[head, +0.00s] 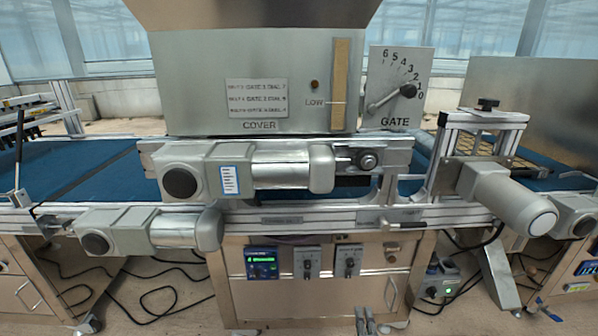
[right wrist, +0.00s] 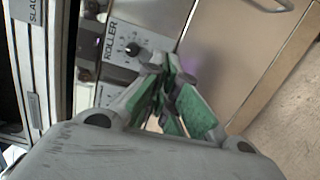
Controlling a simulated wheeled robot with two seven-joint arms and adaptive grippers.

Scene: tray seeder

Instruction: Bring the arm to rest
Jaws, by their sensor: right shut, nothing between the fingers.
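My right gripper (head: 365,318) shows at the bottom edge of the head view, low in front of the cabinet under the seeder. Only its finger ends show there. In the right wrist view the green-padded fingers (right wrist: 166,85) are together and hold nothing. Behind them is a control box with a black knob, the ROLLER control (right wrist: 132,48); the fingers overlap it in the picture, and I cannot tell the distance. My left gripper is not in view.
The seeder's hopper (head: 200,80) and GATE dial (head: 398,85) stand above the blue belt (head: 85,170). Motors (head: 510,200) jut out in front. The cabinet (head: 300,298) carries a blue display (head: 262,262) and two knob boxes (head: 307,262). Cables lie on the floor at left.

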